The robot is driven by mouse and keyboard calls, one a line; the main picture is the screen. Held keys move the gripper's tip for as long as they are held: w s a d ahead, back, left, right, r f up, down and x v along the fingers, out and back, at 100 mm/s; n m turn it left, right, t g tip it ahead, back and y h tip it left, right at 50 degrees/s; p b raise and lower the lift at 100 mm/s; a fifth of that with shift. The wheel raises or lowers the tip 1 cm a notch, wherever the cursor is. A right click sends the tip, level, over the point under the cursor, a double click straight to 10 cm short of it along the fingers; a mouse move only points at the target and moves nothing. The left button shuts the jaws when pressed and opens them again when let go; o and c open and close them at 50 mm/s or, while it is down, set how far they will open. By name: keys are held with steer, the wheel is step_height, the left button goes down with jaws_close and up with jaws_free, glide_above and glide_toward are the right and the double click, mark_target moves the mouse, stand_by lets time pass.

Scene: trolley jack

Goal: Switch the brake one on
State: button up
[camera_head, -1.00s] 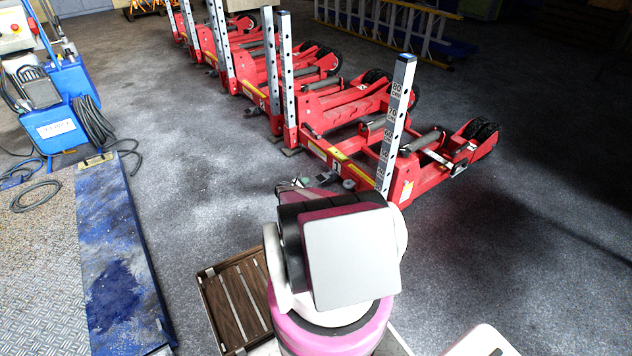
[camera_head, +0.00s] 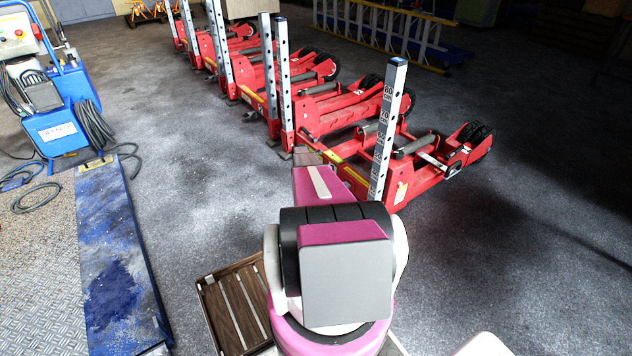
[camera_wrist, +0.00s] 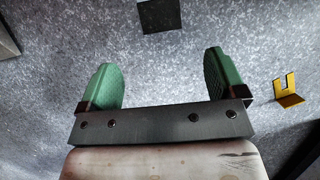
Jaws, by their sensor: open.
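Several red trolley jacks stand in a row in the head view. The nearest red jack (camera_head: 425,172) has an upright perforated metal post (camera_head: 387,130) with height markings. My arm reaches toward it and covers the near left part of its frame, so I cannot make out a brake there. My gripper (camera_wrist: 163,80) shows in the wrist view with two green fingers wide apart and nothing between them. Grey floor lies beyond the fingers. A small yellow angled piece (camera_wrist: 288,92) is right of the right finger. A dark square (camera_wrist: 160,15) is ahead, beyond the fingertips.
A blue machine with cables (camera_head: 65,115) stands at the left, beside a long blue ramp (camera_head: 112,250). A brown slatted crate (camera_head: 237,305) is on the floor beside my base. A ladder (camera_head: 385,25) lies at the back. Floor to the right is clear.

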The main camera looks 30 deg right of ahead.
steer(key=x, duration=1)
steer(key=shift+d+f, duration=0.1)
steer(key=shift+c, duration=0.3)
